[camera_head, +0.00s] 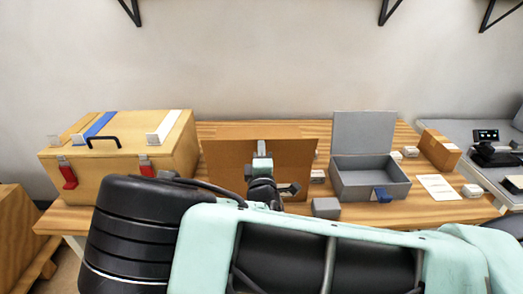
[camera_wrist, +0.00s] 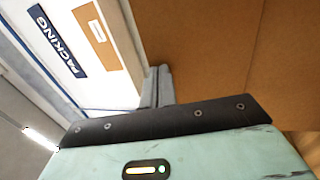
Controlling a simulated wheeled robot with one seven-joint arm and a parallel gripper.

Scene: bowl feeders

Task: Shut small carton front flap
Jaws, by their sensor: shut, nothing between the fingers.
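A brown carton (camera_head: 225,160) stands mid-table in the head view, with a broad cardboard panel facing me. My gripper (camera_head: 262,160) is in front of this panel, near its upper middle, and hides part of it. In the wrist view, cardboard (camera_wrist: 215,50) fills the upper right, and the shut, empty fingers (camera_wrist: 157,84) are right beside its edge. I cannot tell whether they touch it. The carton's inside and the exact angle of its front flap are hidden.
A wooden chest (camera_head: 120,160) with red latches stands left of the carton. An open grey box (camera_head: 365,175) stands to the right, with a small grey block (camera_head: 326,208) before it. A smaller brown box (camera_head: 440,150) and white card (camera_head: 438,187) lie farther right.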

